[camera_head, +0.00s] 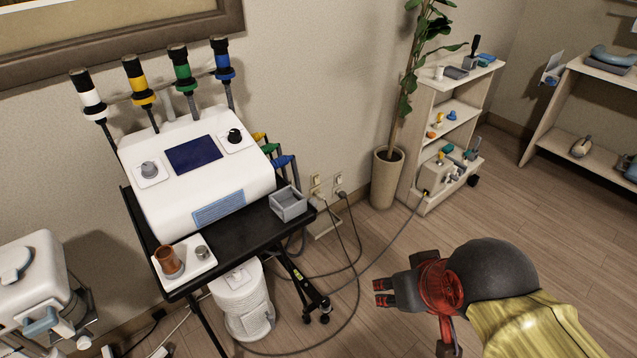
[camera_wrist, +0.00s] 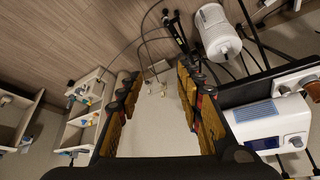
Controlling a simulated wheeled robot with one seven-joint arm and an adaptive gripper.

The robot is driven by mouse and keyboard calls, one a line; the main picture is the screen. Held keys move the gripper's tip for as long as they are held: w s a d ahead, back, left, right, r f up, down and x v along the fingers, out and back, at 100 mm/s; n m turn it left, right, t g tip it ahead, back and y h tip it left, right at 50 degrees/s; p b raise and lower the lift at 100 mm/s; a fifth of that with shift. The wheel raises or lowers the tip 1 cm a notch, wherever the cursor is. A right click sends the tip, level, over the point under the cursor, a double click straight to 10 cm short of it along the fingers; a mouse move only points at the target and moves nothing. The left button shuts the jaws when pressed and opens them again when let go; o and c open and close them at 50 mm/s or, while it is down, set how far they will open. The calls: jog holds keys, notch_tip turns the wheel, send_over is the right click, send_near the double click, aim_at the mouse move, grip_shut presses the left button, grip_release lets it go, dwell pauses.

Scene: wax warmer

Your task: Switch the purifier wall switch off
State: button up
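Two small pale wall plates sit low on the wall right of the cart in the head view: a left plate (camera_head: 315,183) and a right plate (camera_head: 338,182). Dark cords run down from them. I cannot tell which is the purifier's switch or how its rocker stands. The white ribbed cylinder (camera_head: 241,305) under the cart looks like the purifier; it also shows in the wrist view (camera_wrist: 218,35). My gripper (camera_wrist: 160,73) is open and empty, its fingers wide apart. In the head view my arm is at lower right, over the floor, well away from the plates.
A black cart (camera_head: 290,226) carries a white machine (camera_head: 205,185), a grey tray (camera_head: 288,203) and a wax cup. Cords loop over the floor. A potted plant (camera_head: 388,180) and a shelf unit (camera_head: 425,165) stand right of the plates. Open floor lies in front.

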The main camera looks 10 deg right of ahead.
notch_tip(320, 180, up, 7)
jog(key=p, duration=0.7)
jog(key=shift+r, duration=0.2)
jog(key=c, duration=0.6)
jog(key=shift+r, duration=0.15)
jog(key=shift+c, duration=0.7)
jog(key=shift+f, duration=0.2)
grip_shut()
jog(key=shift+a, duration=0.1)
